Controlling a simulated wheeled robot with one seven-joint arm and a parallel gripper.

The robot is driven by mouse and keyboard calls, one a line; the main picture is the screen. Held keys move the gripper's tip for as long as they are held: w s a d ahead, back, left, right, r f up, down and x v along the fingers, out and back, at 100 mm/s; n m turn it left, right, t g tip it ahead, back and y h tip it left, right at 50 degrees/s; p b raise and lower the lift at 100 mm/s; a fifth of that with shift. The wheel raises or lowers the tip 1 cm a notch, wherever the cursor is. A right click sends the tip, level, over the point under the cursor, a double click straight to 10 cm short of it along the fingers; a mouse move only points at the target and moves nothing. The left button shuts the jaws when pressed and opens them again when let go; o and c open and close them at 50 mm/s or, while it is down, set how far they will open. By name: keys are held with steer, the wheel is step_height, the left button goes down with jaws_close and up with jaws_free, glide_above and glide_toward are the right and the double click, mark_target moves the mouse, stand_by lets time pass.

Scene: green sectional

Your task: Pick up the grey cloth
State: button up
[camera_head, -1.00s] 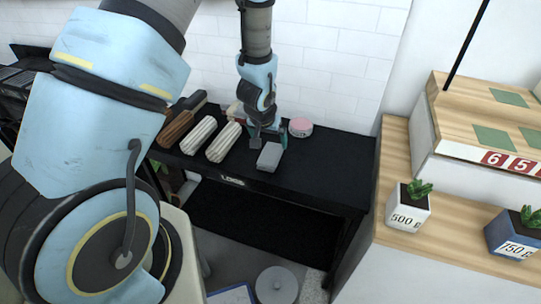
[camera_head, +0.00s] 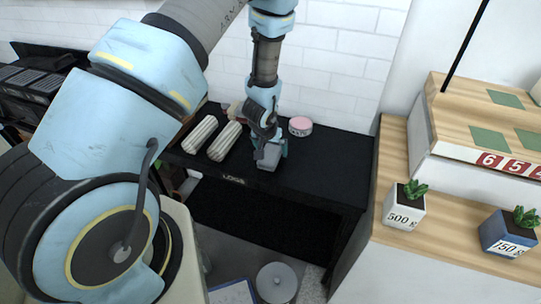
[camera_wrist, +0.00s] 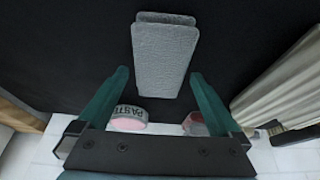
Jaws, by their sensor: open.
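The grey cloth (camera_wrist: 162,58) is a folded, textured block lying on the black table. In the wrist view it stands just beyond and between my two fingertips, with dark gaps on both sides. In the head view the cloth (camera_head: 268,163) is partly hidden by my gripper (camera_head: 270,147), which is right over it. In the wrist view my gripper (camera_wrist: 160,78) is open, its two green fingers spread wider than the cloth and empty.
A pink-topped round tin (camera_head: 300,126) stands behind the gripper on the black table (camera_head: 330,165). Two pale ridged rolls (camera_head: 224,141) lie to the left. A wooden counter (camera_head: 440,240) with potted plants (camera_head: 405,205) is at the right. The table's right part is clear.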

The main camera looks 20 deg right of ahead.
mark_target(271, 152)
steer(key=shift+f+b, duration=0.25)
steer(key=shift+b, duration=0.05)
stand_by(0.5)
steer(key=c, duration=1.2)
steer(key=shift+r, duration=0.15)
steer(key=shift+r+p, duration=0.15)
steer(key=shift+p, duration=0.2)
steer(key=shift+r+b, duration=1.2)
steer(key=shift+r, duration=3.75)
